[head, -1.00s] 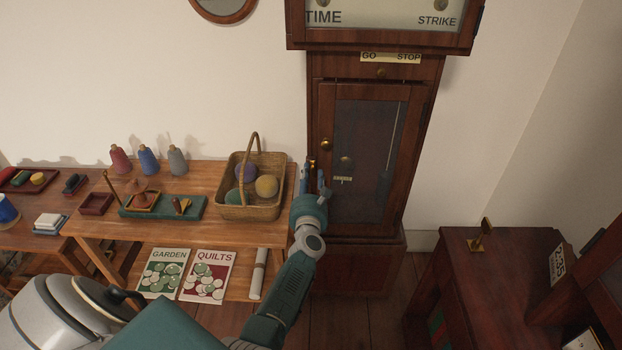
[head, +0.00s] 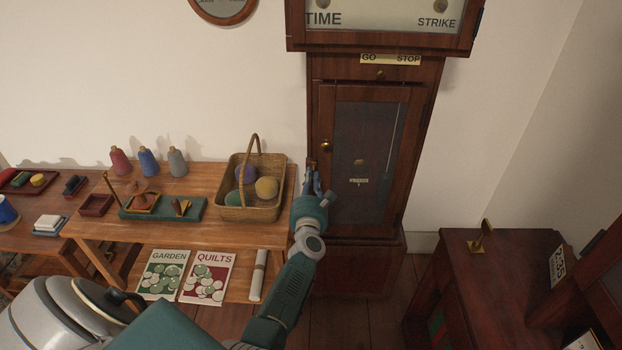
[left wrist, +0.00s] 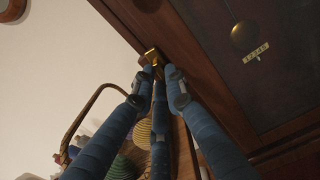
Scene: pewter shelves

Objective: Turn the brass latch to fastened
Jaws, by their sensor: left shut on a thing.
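The brass latch (left wrist: 151,57) shows in the left wrist view as a small gold piece at the left edge of the tall wooden clock case's door (head: 328,200). My left gripper (head: 312,172) is at that edge, below the round brass knob (head: 326,145). In the left wrist view its blue fingers (left wrist: 154,72) come together on the latch, shut on it. The fingers hide much of the latch, and I cannot tell which way it is turned. My right gripper is not in view.
A wicker basket (head: 250,212) of yarn balls stands on the wooden table (head: 222,184) just left of my gripper. A pendulum bob (head: 359,162) hangs behind the door's glass. A dark desk (head: 505,262) with a brass piece (head: 482,236) stands at right.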

